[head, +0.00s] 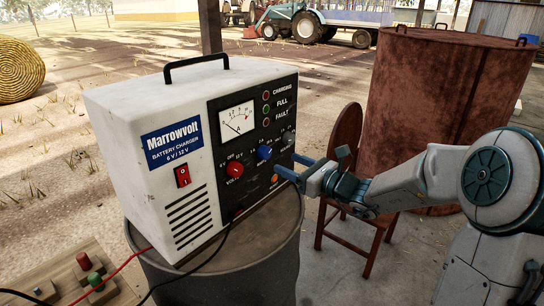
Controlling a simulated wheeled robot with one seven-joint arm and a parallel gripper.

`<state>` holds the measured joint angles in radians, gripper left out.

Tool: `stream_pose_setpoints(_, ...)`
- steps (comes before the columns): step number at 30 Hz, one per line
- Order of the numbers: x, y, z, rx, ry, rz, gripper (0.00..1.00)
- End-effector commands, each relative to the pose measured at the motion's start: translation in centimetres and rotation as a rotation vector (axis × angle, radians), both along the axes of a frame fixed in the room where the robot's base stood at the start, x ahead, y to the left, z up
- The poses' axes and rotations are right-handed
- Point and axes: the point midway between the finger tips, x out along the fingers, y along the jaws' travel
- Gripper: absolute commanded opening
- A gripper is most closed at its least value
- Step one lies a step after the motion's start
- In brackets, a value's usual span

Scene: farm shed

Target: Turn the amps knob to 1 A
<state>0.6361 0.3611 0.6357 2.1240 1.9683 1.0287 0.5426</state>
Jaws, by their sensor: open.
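A white battery charger (150,110) with a dark front panel stands on a drum. On the panel sit a red knob (235,170) over the word VOLTS, a blue knob (264,153) to its right, and a grey knob (287,138) further right. The lettering by the blue and grey knobs is too small to read, so I cannot tell the amps knob or its setting for sure. My gripper (288,166) is open, its blue fingers pointing at the panel, low and right of the blue knob. It holds nothing; contact with the panel cannot be told.
The drum (240,262) is under the charger. A red rocker switch (183,176) and a needle meter (237,120) are on the charger. A rusty chair (350,205) and large rusty tank (440,110) stand right. A wooden board (65,280) with terminals and cables lies lower left.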

Motion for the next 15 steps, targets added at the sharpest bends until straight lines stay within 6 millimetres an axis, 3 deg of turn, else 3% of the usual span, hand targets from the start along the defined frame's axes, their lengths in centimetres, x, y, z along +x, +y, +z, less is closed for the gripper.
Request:
stream_pose_setpoints(6, 2.6, 3.5, 0.0, 0.001, 0.001, 0.002, 0.57)
stream_pose_setpoints(15, 4.2, 5.5, 0.0, -0.001, 0.0, 0.001, 0.57)
